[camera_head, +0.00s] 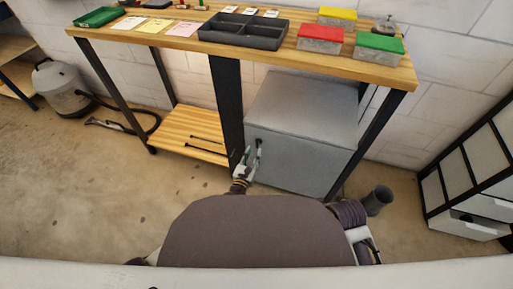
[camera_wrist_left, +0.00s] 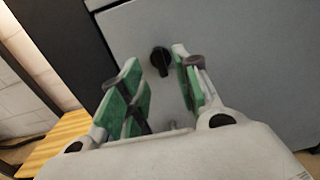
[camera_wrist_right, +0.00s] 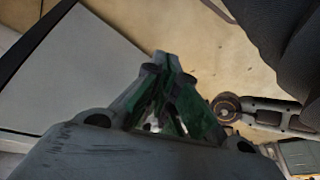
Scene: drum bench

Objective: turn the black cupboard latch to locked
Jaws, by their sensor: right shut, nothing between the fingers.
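The black latch (camera_wrist_left: 160,61) is a small knob on the front of the grey cupboard (camera_head: 305,165), which stands under the bench. Its handle looks roughly upright in the tilted left wrist view. My left gripper (camera_head: 250,157) is at the cupboard's front left side. In the left wrist view my left gripper (camera_wrist_left: 161,80) is open, with its green-padded fingers apart and the latch seen between and beyond them. I cannot tell whether they touch it. My right gripper (camera_wrist_right: 166,62) is shut and empty, low to the right, away from the latch.
The wooden bench (camera_head: 395,75) carries a black divided tray (camera_head: 243,33), a green tray (camera_head: 100,17) and boxes with red (camera_head: 320,33), yellow and green lids. A black bench leg (camera_head: 227,105) stands just left of the cupboard.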

